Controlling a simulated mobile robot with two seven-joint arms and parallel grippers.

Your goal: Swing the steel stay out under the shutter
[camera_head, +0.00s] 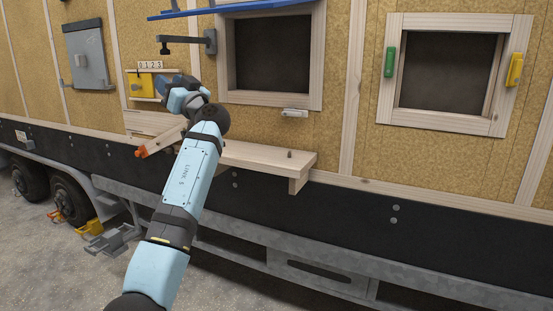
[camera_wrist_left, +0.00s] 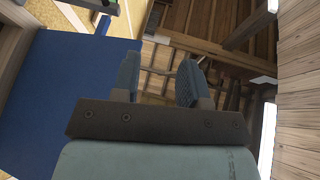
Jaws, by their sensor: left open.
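The blue shutter (camera_head: 235,8) stands raised above the left window opening at the top of the head view. A broad blue panel, likely the shutter, fills the left of the left wrist view (camera_wrist_left: 80,85). The dark steel stay (camera_head: 185,40) juts from the wall left of the window, below the shutter's left end. My left gripper (camera_head: 177,85) is below the stay, apart from it. In the wrist view its two fingers (camera_wrist_left: 158,82) are spread with nothing between them. My right gripper is not in view.
A wooden shelf (camera_head: 265,158) projects below the window, beside my arm. A yellow latch box (camera_head: 146,85) with a number strip is left of the gripper. A grey metal box (camera_head: 87,55) hangs further left. A second framed window (camera_head: 448,118) is at right.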

